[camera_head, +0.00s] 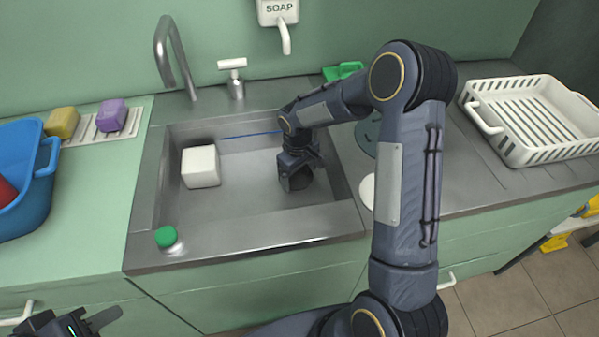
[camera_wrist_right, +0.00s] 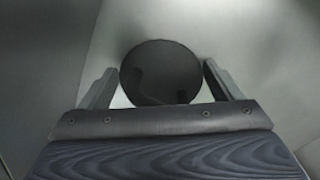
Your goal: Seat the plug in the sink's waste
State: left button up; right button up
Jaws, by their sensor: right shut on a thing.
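My right gripper (camera_head: 297,176) reaches down into the steel sink (camera_head: 235,198), right of the middle of its basin. In the right wrist view, a dark round disc, which looks like the plug (camera_wrist_right: 160,72), sits between its two fingers, and the gripper is shut on it. The disc's underside is hidden, so I cannot tell whether it touches the basin floor. The waste is not visible; the gripper and disc may cover it. My left gripper (camera_head: 92,322) is at the bottom left, partly cut off, below the counter edge, and its opening is unclear.
A white block (camera_head: 201,166) lies in the basin's left part. A green-topped item (camera_head: 167,238) stands on the front-left rim. The tap (camera_head: 175,58) and a white-handled lever (camera_head: 234,78) rise behind. A white dish rack (camera_head: 530,118) stands right; a blue tub (camera_head: 28,180) stands left.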

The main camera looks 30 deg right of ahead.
jog(key=shift+f+b, duration=0.3)
jog(key=shift+f, duration=0.1)
dwell(0.6)
jog(key=o, duration=0.9)
jog(key=shift+s, duration=0.1)
jog(key=shift+a+f, duration=0.1)
